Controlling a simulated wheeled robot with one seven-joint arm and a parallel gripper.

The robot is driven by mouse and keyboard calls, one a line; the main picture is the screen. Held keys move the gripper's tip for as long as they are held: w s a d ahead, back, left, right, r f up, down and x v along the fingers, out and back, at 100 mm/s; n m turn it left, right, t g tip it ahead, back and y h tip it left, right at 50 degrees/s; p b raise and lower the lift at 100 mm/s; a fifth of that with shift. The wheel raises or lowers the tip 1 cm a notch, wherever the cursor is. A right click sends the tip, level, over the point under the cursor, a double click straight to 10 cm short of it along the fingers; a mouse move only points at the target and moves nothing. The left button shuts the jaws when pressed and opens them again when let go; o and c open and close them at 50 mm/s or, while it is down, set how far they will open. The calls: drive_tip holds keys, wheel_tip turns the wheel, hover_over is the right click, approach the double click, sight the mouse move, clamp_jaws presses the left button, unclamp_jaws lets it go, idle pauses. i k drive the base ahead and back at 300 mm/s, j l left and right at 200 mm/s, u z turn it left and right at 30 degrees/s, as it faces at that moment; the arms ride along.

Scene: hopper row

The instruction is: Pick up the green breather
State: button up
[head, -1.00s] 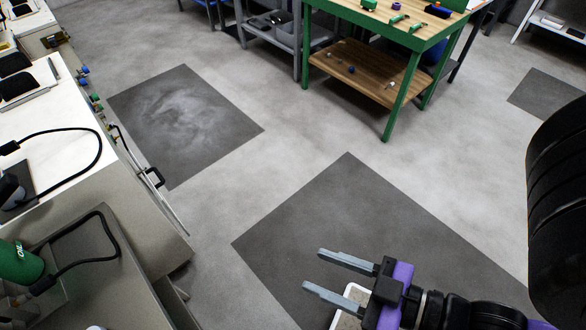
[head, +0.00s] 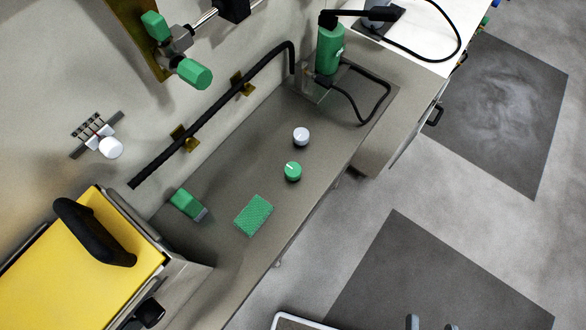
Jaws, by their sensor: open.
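Several green things are in the head view, and I cannot tell for sure which is the breather. A small round green cap (head: 292,171) with a pale mark on top sits on the grey bench (head: 225,245), and it looks the most like one. A green block with a grey end (head: 186,203) lies further left on the bench, near the wall. A flat textured green pad (head: 254,215) lies between them. My gripper (head: 431,324) shows only as two grey fingertips at the bottom edge, apart and over the floor, well away from these things.
A white round cap (head: 301,136) sits just behind the green cap. A green bottle (head: 330,48) with a black hose stands at the bench's far end. A black rail (head: 215,110) runs along the wall. A yellow-topped unit (head: 80,262) bounds the bench at left.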

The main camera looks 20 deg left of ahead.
sight(292, 170)
drive_tip(key=u, duration=0.4)
drive_tip(key=l+u, duration=0.1)
drive_tip(key=u, duration=0.7)
drive_tip(key=l+u, duration=0.1)
drive_tip(key=u, duration=0.3)
drive_tip(key=k+u, duration=0.1)
drive_tip(key=u, duration=0.3)
drive_tip(key=k+l+u, duration=0.1)
drive_tip(key=k+l, duration=0.2)
drive_tip(key=k+l+u, duration=0.1)
drive_tip(key=k+l, duration=0.15)
drive_tip(key=k, duration=0.15)
